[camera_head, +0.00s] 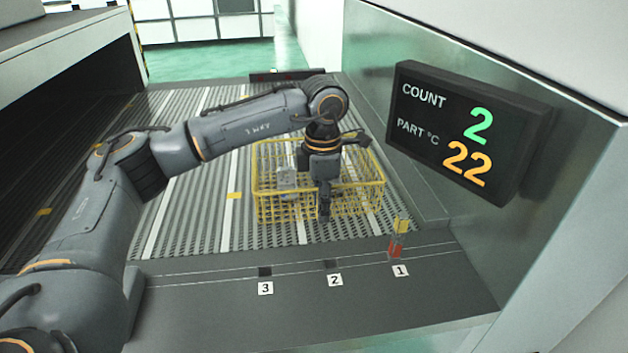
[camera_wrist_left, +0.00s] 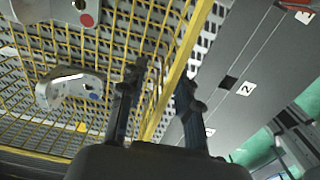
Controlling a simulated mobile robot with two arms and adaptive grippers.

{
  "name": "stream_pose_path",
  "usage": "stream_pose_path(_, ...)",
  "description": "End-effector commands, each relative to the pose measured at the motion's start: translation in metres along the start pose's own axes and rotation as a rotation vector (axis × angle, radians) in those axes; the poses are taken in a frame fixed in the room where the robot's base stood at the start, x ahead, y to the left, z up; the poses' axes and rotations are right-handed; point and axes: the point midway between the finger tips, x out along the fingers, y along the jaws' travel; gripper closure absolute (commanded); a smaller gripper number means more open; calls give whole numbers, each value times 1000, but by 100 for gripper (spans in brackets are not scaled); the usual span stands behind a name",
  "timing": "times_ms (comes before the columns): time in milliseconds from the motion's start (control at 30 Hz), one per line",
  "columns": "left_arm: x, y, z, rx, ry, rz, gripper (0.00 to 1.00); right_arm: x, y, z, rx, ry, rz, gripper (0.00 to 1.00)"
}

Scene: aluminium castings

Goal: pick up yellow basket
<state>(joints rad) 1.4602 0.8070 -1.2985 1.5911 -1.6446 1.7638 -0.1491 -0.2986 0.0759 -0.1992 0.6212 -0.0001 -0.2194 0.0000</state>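The yellow wire basket (camera_head: 275,215) stands on the slatted conveyor and holds grey metal castings (camera_head: 287,181). My left gripper (camera_head: 324,205) points down at the basket's near side. In the left wrist view, the yellow rim (camera_wrist_left: 183,62) runs between the two black fingers of my left gripper (camera_wrist_left: 158,95). The fingers are apart, one on each side of the rim, and I see no firm contact. A casting with a blue dot (camera_wrist_left: 70,88) and another with a red dot (camera_wrist_left: 75,12) show inside the basket. My right gripper is not in view.
A dark ledge (camera_head: 210,310) with slots labelled 1, 2 and 3 lies in front of the conveyor (camera_head: 190,220). A red and yellow piece (camera_head: 397,242) stands at slot 1. A display (camera_head: 465,130) reading count 2 and 22 hangs on the right wall. The conveyor left of the basket is clear.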

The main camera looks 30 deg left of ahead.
Motion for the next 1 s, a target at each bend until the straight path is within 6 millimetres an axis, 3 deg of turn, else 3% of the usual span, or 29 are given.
stream_pose_path(33, 0, 0, 0, 0, 0, 0, 76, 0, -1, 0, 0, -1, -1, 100)
stream_pose_path(167, 0, 0, 0, 0, 0, 0, 100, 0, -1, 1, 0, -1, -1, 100)
stream_pose_path(700, -4, 1, 1, 0, -3, 3, 100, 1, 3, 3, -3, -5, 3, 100)
stream_pose_path(1000, -33, 1, 1, 0, -5, 5, 100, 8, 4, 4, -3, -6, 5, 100)
